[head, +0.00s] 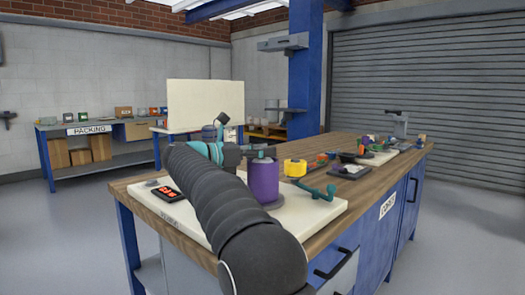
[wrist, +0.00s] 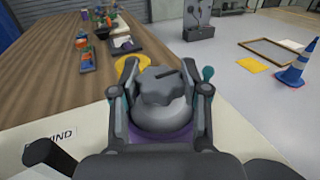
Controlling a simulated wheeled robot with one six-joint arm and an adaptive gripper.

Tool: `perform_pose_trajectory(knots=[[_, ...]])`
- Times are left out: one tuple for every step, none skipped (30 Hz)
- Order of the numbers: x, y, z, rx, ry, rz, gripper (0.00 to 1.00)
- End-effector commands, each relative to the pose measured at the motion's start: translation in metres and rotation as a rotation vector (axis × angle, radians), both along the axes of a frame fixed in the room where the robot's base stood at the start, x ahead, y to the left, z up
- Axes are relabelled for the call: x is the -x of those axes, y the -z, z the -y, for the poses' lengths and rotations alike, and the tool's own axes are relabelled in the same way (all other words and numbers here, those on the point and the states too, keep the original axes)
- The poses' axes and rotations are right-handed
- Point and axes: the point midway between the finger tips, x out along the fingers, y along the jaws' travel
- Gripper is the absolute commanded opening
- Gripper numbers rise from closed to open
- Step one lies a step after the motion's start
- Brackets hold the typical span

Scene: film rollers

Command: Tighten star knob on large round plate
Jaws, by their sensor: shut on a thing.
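In the wrist view a grey star knob (wrist: 164,86) with a dark slot in its top sits over a light grey rounded body (wrist: 165,118), with a purple edge below it. I cannot tell whether this body is the large round plate. My gripper (wrist: 165,78) has one finger on each side of the knob and is shut on it; the exact contact is hard to see. A purple roller (head: 263,180) stands upright on a grey round base there, just right of my arm.
A cream board (head: 318,210) lies on the wooden bench (head: 350,150). A yellow roll (head: 295,168) and a teal crank-like part (head: 316,190) are right of the roller. A red-digit display (head: 168,193) lies left. In the wrist view a traffic cone (wrist: 296,65) stands on the floor.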

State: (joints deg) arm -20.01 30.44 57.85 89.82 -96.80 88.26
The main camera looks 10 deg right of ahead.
Motion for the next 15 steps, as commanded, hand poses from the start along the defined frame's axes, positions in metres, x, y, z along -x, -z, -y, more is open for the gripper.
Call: perform_pose_trajectory(knots=[[-0.0001,-0.0011,0.0007,0.002,0.000,0.001,0.11],[-0.0001,-0.0012,0.0008,0.001,0.000,0.002,0.11],[-0.0001,-0.0012,0.0008,0.002,-0.001,0.001,0.11],[-0.0001,-0.0012,0.0008,0.001,-0.001,0.002,0.11],[-0.0001,-0.0012,0.0008,0.001,-0.001,0.002,0.11],[-0.0001,-0.0013,0.0008,0.001,-0.001,0.002,0.51],[-0.0001,-0.0013,0.0008,0.001,-0.001,0.002,0.58],[-0.0001,-0.0012,0.0008,0.001,-0.001,0.002,0.66],[-0.0001,-0.0012,0.0007,0.001,-0.001,0.002,0.72],[0.0000,-0.0011,0.0007,0.001,-0.001,0.001,0.72],[0.0000,-0.0010,0.0006,0.001,-0.001,0.001,0.72],[0.0000,-0.0009,0.0005,0.001,-0.001,0.001,0.72],[0.0000,-0.0008,0.0005,0.001,-0.001,0.001,0.72],[0.0000,-0.0008,0.0004,0.001,-0.001,0.001,0.72],[0.0000,-0.0007,0.0004,0.001,-0.001,0.001,0.72]])
